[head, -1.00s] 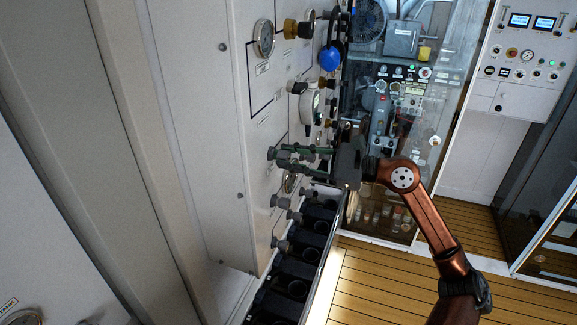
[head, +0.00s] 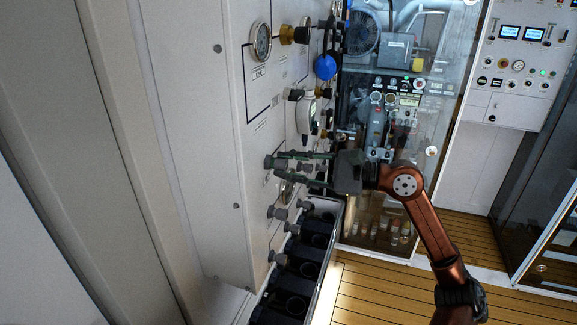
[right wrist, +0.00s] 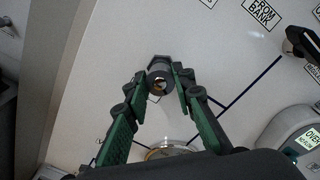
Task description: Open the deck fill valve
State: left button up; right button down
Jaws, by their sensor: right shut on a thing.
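A grey valve knob (right wrist: 158,78) sticks out from the white fill panel (head: 225,120). In the head view this knob (head: 269,162) is the upper one of several grey knobs low on the panel. My right gripper (right wrist: 160,82) has its green fingers on either side of the knob, shut on it. In the head view my right gripper (head: 277,161) reaches the panel from the right. The knob's own label is not readable, so I cannot tell whether it is the deck fill valve. My left gripper is not in view.
A white handheld meter (head: 306,114) hangs above my gripper. A black rack (head: 303,272) stands below the knobs. Wooden floor (head: 370,293) is open at right.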

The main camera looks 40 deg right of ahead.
jog(key=c, duration=1.6)
grip_release()
jog(key=shift+s+d, duration=0.1)
jog(key=v, duration=1.1)
jog(key=shift+s+d+f, duration=0.1)
jog(key=shift+s+d, duration=0.05)
jog(key=shift+s, duration=0.2)
